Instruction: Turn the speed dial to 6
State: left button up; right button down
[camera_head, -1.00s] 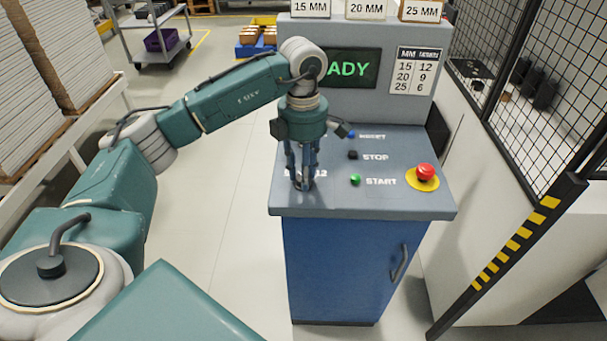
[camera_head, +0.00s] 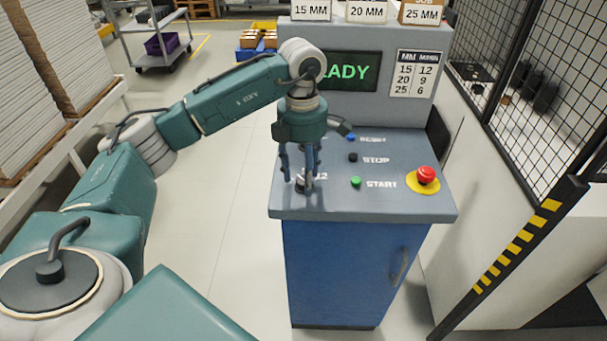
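The speed dial (camera_head: 301,185) is a small dark and pale knob at the left of the grey console top (camera_head: 395,205). It is partly hidden by my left gripper (camera_head: 300,178). That gripper points straight down with its fingers spread, one on each side above the dial, and it looks empty. A "12" mark shows just right of the dial; the other marks and the pointer cannot be read. My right gripper is not in view.
Blue reset (camera_head: 351,138), black stop (camera_head: 352,157) and green start (camera_head: 355,182) buttons sit right of the dial. A red emergency button (camera_head: 426,175) is further right. The chart (camera_head: 416,73) pairs 15, 20, 25 MM with 12, 9, 6.

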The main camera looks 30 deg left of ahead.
aim_at(302, 179)
pick_arm(q)
notch_tip(302, 179, up, 12)
jog(key=shift+a, duration=0.15)
dwell(0.6)
jog(key=shift+f, duration=0.1)
dwell(0.4)
